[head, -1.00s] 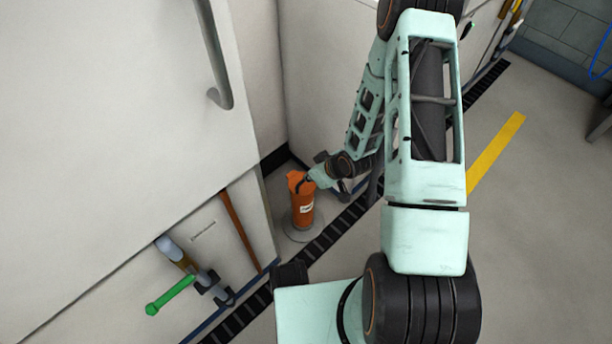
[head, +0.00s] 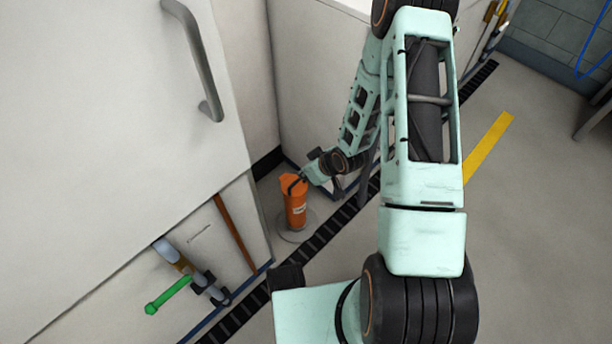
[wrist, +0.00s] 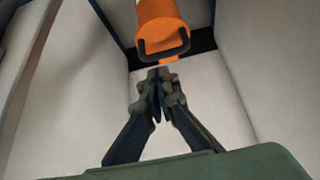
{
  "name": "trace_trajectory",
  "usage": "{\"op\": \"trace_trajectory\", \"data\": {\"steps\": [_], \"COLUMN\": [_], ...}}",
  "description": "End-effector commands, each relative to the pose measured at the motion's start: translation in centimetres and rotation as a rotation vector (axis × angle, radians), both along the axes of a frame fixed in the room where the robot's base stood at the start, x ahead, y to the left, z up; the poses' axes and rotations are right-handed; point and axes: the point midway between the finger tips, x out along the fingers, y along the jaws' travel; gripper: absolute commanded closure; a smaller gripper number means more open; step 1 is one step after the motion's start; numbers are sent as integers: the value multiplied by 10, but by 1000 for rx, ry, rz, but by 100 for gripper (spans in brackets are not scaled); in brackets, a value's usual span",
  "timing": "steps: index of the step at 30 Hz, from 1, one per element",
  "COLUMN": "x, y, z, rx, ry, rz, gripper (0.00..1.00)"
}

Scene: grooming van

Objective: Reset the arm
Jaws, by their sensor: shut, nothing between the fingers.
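My gripper (wrist: 160,76) is shut and empty in the wrist view, its dark fingertips together. Just beyond the fingertips in that view is an orange cylinder (wrist: 158,18) with a dark loop at its near end. The same orange cylinder (head: 295,208) stands upright on a round grey base on the floor in the head view. My arm (head: 425,130) reaches forward and bends down to the left there, with its wrist close to the cylinder's top. The fingertips are hard to make out in the head view, and I cannot tell whether they touch the cylinder.
A white cabinet door with a grey handle (head: 197,65) fills the left. A green-ended tool (head: 168,294) and a brown rod (head: 234,232) are on the lower panel. A black slotted floor strip (head: 322,238) runs diagonally. Floor with a yellow line (head: 488,148) is clear at right.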

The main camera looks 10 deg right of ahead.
Motion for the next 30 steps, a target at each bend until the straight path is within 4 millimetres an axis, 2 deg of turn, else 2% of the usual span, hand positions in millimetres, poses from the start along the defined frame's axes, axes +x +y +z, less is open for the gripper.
{"op": "trace_trajectory", "data": {"steps": [1, 6, 12, 15, 23, 25, 28, 30], "x": [-17, -45, -65, -69, -70, -65, -44, -19], "y": [-11, -31, -46, -50, -50, -53, -65, -78], "z": [-5, -10, -15, -16, -16, -12, 5, 27], "rx": [-1, 0, 1, 1, 0, -9, -51, -97], "ry": [15, 11, 8, 6, 4, -1, -16, -37], "rz": [-8, -4, -2, -2, 0, 1, 0, -6], "gripper": [100, 100, 100, 100, 100, 100, 100, 100]}}
